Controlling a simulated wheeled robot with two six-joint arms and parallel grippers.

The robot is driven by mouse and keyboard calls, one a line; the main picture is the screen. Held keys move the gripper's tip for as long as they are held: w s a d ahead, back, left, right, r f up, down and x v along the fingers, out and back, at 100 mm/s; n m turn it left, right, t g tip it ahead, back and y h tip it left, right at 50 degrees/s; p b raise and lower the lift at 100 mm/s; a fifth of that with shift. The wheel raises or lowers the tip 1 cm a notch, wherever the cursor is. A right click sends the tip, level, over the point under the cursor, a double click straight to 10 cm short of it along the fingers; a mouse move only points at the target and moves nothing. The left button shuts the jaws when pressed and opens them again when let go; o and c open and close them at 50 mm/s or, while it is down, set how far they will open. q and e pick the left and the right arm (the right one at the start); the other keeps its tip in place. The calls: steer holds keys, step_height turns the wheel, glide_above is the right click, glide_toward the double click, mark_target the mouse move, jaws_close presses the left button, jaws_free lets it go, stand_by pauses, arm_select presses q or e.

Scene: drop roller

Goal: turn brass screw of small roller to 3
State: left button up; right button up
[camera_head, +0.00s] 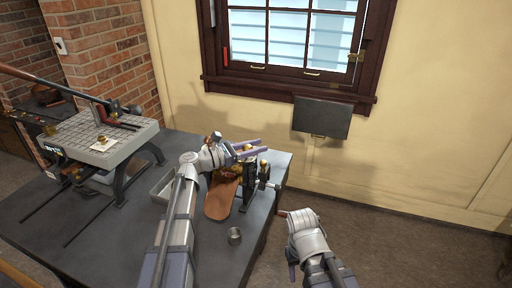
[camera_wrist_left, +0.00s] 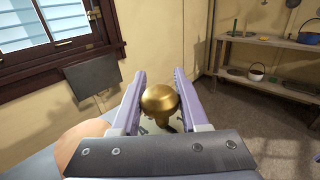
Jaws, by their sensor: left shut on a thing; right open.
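The small roller (camera_head: 249,190) is a dark-framed device at the right end of the grey table, with brass knobs on top. My left gripper (camera_head: 262,147) is over it. In the left wrist view, the round brass screw (camera_wrist_left: 159,101) sits between the two pale purple fingers of my left gripper (camera_wrist_left: 159,75), which is shut on it. A pale surface with dark marks shows partly below the screw; I cannot read it. A second brass knob (camera_head: 263,163) stands beside the fingers. My right gripper (camera_head: 289,238) is open and empty, off the table's right edge.
A brown leather-like piece (camera_head: 220,198) and a small metal cup (camera_head: 234,236) lie near the roller on the table (camera_head: 130,222). A larger press (camera_head: 101,136) stands at the left. A dark panel (camera_head: 321,117) hangs under the window.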

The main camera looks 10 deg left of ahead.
arm_select(q)
jaws_close()
steer(key=shift+t, duration=0.3)
